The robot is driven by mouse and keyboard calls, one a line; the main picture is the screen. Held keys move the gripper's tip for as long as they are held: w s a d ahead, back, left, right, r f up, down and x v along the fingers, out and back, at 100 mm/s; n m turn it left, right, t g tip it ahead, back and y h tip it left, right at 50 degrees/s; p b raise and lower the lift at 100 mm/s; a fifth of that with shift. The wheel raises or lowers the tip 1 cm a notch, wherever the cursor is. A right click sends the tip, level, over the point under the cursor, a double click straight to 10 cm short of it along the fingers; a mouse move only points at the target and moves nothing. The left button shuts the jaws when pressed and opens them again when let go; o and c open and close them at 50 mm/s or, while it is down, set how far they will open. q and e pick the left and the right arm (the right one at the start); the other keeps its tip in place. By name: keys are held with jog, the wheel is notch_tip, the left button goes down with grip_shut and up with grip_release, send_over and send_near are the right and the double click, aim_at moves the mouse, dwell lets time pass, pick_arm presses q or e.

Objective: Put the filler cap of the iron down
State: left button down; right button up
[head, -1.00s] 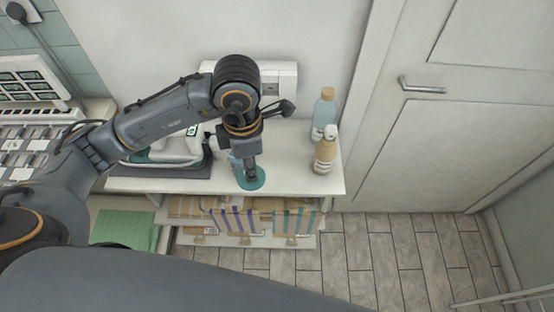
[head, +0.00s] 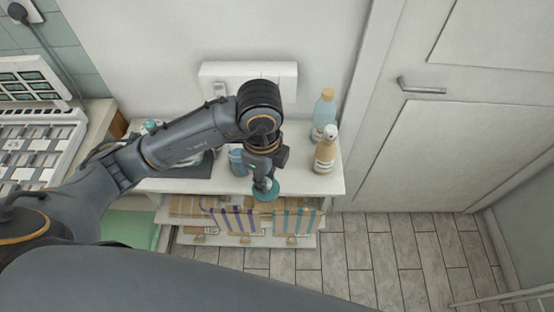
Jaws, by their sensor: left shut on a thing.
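My left gripper (head: 266,186) points down near the front edge of the white shelf top (head: 315,183). It is shut on a round teal disc, which I take to be the filler cap (head: 266,193). The cap overlaps the shelf's front edge in the picture; I cannot tell whether it touches the top. The iron (head: 153,126) is at the left of the shelf, mostly hidden behind my left arm. It rests by a dark mat (head: 190,171). My right gripper is not in view.
A blue cup (head: 237,161) stands just left of my gripper, partly hidden. A blue bottle (head: 323,112) and a tan bottle (head: 325,155) stand at the right. Striped boxes (head: 232,220) fill the shelf below. Some shelf top is free between gripper and bottles.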

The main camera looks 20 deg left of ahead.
pick_arm(q)
jog(key=n, duration=0.4)
jog(key=shift+d+f, duration=0.2)
jog(key=shift+d, duration=0.05)
jog(key=shift+f, duration=0.1)
jog(key=w+f+b, duration=0.1)
jog(key=b, duration=0.1)
jog(key=w+f+b, duration=0.1)
jog(key=b, duration=0.1)
jog(key=shift+w+a+n+b, duration=0.2)
jog(key=shift+w+n+b, duration=0.1)
jog(key=shift+w, duration=0.05)
jog(key=w+f, duration=0.2)
jog(key=w, duration=0.1)
jog(key=w+a+f, duration=0.1)
jog(key=w+f, duration=0.1)
jog(key=w, duration=0.1)
jog(key=w+f+p, duration=0.1)
jog(key=w+f, duration=0.1)
jog(key=w, duration=0.2)
jog(key=shift+w+a+f, duration=0.1)
jog(key=shift+a+f, duration=0.25)
jog(key=shift+w+f, duration=0.4)
jog(key=shift+f, duration=0.15)
notch_tip(320, 180, down, 2)
jog(key=shift+f+p, duration=0.1)
jog(key=shift+p, duration=0.65)
jog(key=shift+f, duration=0.45)
jog(key=shift+f, duration=0.1)
